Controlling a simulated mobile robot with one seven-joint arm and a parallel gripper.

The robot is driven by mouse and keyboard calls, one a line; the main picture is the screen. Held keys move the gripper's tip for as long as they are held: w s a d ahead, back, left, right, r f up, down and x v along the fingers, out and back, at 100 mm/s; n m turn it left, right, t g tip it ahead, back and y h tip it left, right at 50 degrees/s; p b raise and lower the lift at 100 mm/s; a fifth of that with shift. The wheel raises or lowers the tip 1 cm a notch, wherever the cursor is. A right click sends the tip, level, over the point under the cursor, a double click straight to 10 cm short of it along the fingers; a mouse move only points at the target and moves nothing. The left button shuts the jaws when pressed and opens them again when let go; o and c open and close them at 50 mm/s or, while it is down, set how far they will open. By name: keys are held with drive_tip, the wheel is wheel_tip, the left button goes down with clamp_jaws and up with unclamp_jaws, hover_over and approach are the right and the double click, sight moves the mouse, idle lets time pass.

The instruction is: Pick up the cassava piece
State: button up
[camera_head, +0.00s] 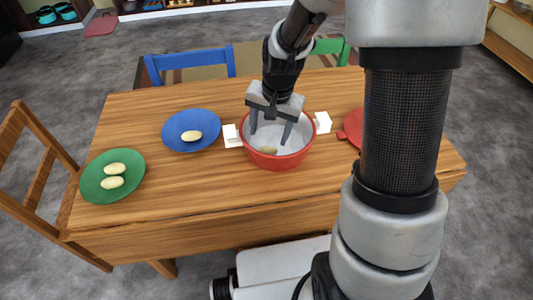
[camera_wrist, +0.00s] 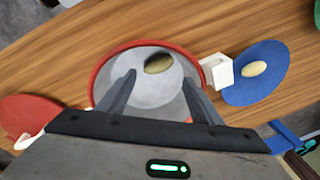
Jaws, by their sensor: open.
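A red pot (camera_head: 277,162) with a grey inside stands on the wooden table. One pale, oblong cassava piece (camera_head: 268,150) lies in it, and it also shows in the wrist view (camera_wrist: 158,64). My gripper (camera_head: 270,140) is open, with its fingers reaching down into the pot. In the wrist view the fingers (camera_wrist: 157,80) are apart and the piece lies beyond their tips, not between them. Another cassava piece (camera_head: 191,135) lies on a blue plate (camera_head: 180,146). Two more pieces (camera_head: 113,176) lie on a green plate (camera_head: 92,190).
White blocks (camera_head: 233,136) (camera_head: 322,122) sit at the pot's left and right sides. A red item (camera_head: 350,131) lies right of the pot, partly hidden by my arm. Blue (camera_head: 190,61) and green chairs stand behind the table, a wooden chair (camera_head: 35,185) at left. The table front is clear.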

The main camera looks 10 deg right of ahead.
sight(267, 149)
drive_tip(key=shift+w+f, duration=0.2)
drive_tip(key=shift+f, duration=1)
drive_tip(key=f+b, duration=0.1)
drive_tip(key=f, duration=0.4)
drive_tip(key=shift+w+a+b, duration=0.15)
drive_tip(key=shift+w+b, duration=0.05)
drive_tip(key=shift+b, duration=0.15)
drive_tip(key=shift+s+a+f, duration=0.1)
drive_tip(key=c, duration=0.8)
